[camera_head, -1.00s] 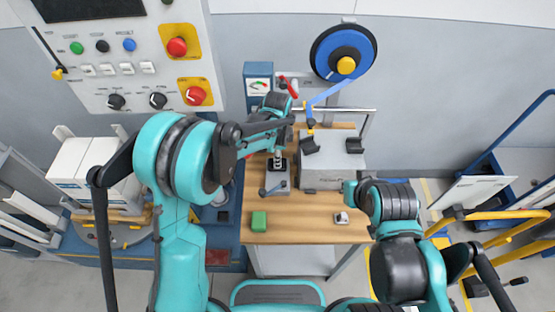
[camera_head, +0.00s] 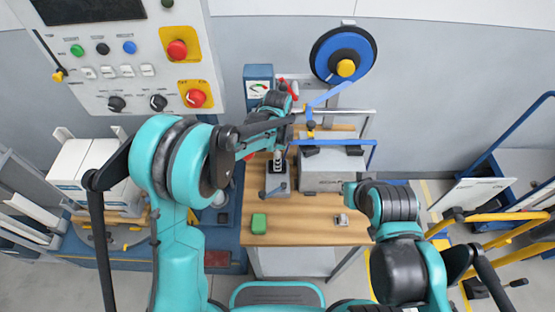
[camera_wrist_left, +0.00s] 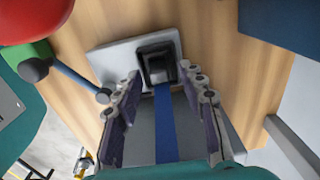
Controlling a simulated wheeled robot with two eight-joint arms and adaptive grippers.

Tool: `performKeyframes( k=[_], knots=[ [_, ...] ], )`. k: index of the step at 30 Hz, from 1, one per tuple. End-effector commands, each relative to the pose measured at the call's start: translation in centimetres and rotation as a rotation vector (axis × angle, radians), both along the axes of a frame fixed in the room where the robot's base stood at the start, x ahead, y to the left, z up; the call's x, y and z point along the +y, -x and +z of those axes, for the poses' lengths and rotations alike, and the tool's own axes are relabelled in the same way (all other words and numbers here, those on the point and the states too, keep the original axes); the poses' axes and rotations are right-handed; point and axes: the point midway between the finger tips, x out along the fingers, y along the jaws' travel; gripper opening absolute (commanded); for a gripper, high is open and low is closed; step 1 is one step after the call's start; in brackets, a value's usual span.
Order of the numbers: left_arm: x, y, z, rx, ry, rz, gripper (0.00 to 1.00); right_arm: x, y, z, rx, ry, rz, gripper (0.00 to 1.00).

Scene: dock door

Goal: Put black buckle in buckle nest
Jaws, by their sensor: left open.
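A black buckle-like piece (camera_wrist_left: 157,62) sits at the top of the grey block, which looks like the buckle nest (camera_wrist_left: 112,60), in the left wrist view. In the head view the dark piece (camera_head: 277,167) shows on the same grey nest block (camera_head: 278,186), partly hidden by my left gripper. My left gripper (camera_wrist_left: 163,100) is open, its two fingers apart just short of the black piece. A blue strap (camera_wrist_left: 165,128) runs from near the piece back between the fingers; whether it is joined to it I cannot tell.
On the wooden bench (camera_head: 305,230) are a green block (camera_head: 258,222) and a small pale part (camera_head: 342,220). A grey machine box (camera_head: 322,175) stands right of the nest. A blue strap reel (camera_head: 343,53) is behind. The bench front is mostly clear.

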Motion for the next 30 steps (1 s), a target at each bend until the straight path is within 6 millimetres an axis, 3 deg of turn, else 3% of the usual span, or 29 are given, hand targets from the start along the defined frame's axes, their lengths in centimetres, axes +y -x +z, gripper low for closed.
performKeyframes(
  k=[6, 12, 17, 23, 26, 30],
  knots=[
    [0.0, 0.0, 5.2, 0.000, 0.000, 0.000, 0.40, 0.0, 0.0, 1.4, 0.000, 0.000, 0.000, 0.00],
    [0.0, 0.0, 8.9, 0.000, 0.000, 0.000, 0.40, 0.0, 0.0, 2.2, 0.000, 0.000, 0.000, 0.00],
    [0.0, 0.0, 10.4, 0.000, 0.000, 0.000, 0.40, 0.0, 0.0, 2.4, 0.000, 0.000, 0.000, 0.00],
    [0.1, 0.1, 10.8, -0.002, 0.001, 0.005, 0.40, 0.0, 0.0, 2.4, 0.000, 0.000, 0.000, 0.00],
    [0.9, 0.5, 11.6, -0.019, 0.007, 0.052, 0.40, 0.0, 0.0, 2.4, 0.000, 0.000, 0.000, 0.00],
    [3.6, 2.3, 14.2, -0.082, 0.034, 0.228, 0.40, 0.0, 0.0, 2.4, 0.000, 0.000, 0.000, 0.00]
  ],
)
